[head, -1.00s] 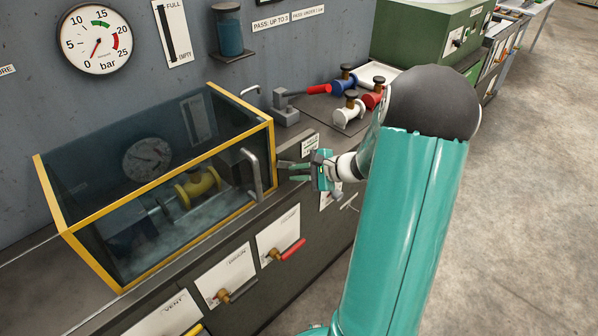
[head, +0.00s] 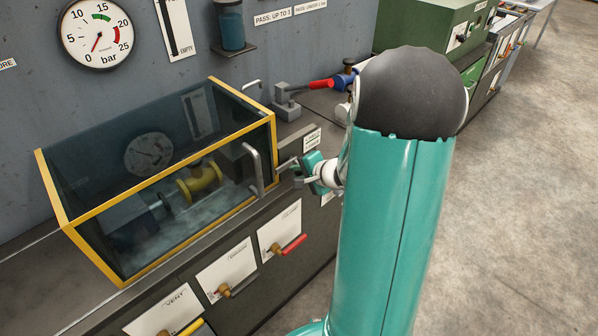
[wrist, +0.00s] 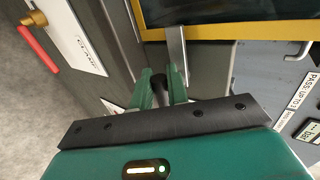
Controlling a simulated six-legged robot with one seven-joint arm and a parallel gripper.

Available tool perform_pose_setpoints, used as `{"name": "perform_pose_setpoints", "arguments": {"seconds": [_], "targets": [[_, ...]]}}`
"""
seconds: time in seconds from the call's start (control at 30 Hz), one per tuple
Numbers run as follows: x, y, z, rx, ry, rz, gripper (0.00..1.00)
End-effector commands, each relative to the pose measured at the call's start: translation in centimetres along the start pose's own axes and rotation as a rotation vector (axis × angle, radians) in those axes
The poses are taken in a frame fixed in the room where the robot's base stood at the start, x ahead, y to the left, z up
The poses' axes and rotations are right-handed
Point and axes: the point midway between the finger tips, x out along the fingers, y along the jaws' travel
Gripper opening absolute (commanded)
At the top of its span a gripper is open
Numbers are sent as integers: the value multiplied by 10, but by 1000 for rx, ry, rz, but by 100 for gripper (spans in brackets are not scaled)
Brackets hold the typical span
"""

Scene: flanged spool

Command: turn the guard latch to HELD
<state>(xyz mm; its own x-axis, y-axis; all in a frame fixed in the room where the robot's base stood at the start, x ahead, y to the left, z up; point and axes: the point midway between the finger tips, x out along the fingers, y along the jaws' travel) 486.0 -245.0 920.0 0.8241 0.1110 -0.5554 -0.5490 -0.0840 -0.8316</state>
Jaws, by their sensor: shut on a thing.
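My gripper (head: 287,168) is at the right end of the yellow-framed guard (head: 274,140), low beside its grey bar handle (head: 254,170). In the wrist view, my green fingers (wrist: 161,92) are closed around a small dark knob, the guard latch (wrist: 158,78). In the head view, the latch is hidden by my gripper, and its marked position cannot be read. The guard looks lowered over a yellow spool (head: 201,180).
The front panel carries a red-handled valve (head: 292,246), a dark-handled one (head: 240,286) and a yellow-handled one (head: 190,327). A gauge (head: 97,36) hangs on the wall. The floor at right is clear.

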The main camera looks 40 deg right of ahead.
Motion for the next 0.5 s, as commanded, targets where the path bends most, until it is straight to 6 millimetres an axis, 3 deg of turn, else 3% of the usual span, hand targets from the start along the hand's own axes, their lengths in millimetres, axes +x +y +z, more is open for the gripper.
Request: {"name": "perform_pose_setpoints", "arguments": {"seconds": [0.4, 0.43, 0.5], "targets": [[0, 0, -1, -6, 6, 1, 0], [0, 0, -1, -6, 6, 1, 22], [0, 0, -1, -6, 6, 1, 22]]}}
